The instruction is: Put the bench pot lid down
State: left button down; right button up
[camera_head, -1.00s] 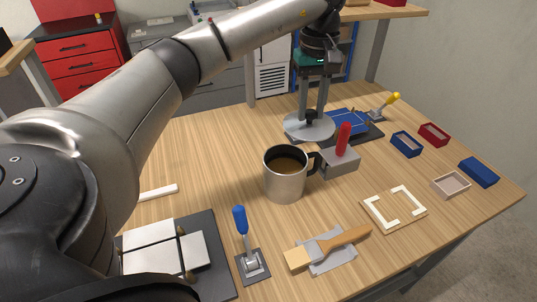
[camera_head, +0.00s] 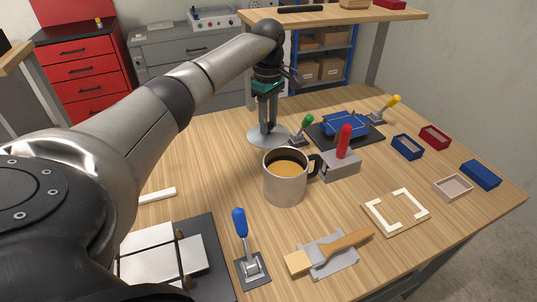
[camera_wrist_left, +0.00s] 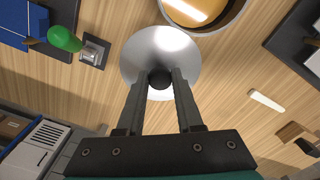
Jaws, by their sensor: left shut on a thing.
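The pot lid (camera_head: 252,140) is a round silver disc with a black knob, left of the green-handled clamp and just behind the pot. My left gripper (camera_head: 268,122) is shut on the knob from above; the wrist view shows its two fingers (camera_wrist_left: 160,76) either side of it, with the lid (camera_wrist_left: 160,48) level below. I cannot tell whether the lid touches the bench or hangs just above it. The steel pot (camera_head: 285,187) stands uncovered, with amber-brown liquid inside and a dark handle on its right. It also shows at the top of the wrist view (camera_wrist_left: 205,30). My right gripper is out of view.
A green-handled clamp (camera_head: 302,128) and a blue piece (camera_head: 345,123) on a dark plate are right of the lid. A grey block with a red handle (camera_head: 344,140) stands beside the pot. Bare wooden bench (camera_head: 205,150) lies left of the lid.

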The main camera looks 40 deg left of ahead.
aim_at(269, 134)
pick_arm(q)
notch_tip(269, 134, down, 7)
jog(key=shift+d+r+b, duration=0.1)
jog(key=shift+b, duration=0.2)
jog(key=f, duration=0.3)
jog(key=shift+s+d+b, duration=0.15)
jog(key=shift+s+b, duration=0.1)
jog(key=shift+b, duration=0.05)
jog(key=shift+s+d+f, duration=0.1)
jog(key=shift+s+f, duration=0.05)
jog(key=shift+f, duration=0.15)
jog(key=c, duration=0.9)
grip_release()
jog(key=shift+f, duration=0.15)
jog(key=shift+o, duration=0.9)
jog(key=shift+w+a+f, duration=0.2)
jog(key=shift+w+a, duration=0.15)
jog(key=shift+w, duration=0.1)
jog(key=shift+o, duration=0.7)
jog(key=shift+r, duration=0.1)
jog(key=shift+s+d+r, duration=0.1)
jog(key=shift+r, duration=0.35)
notch_tip(269, 134, up, 12)
jog(key=shift+f+p, duration=0.15)
jog(key=shift+p, duration=0.7)
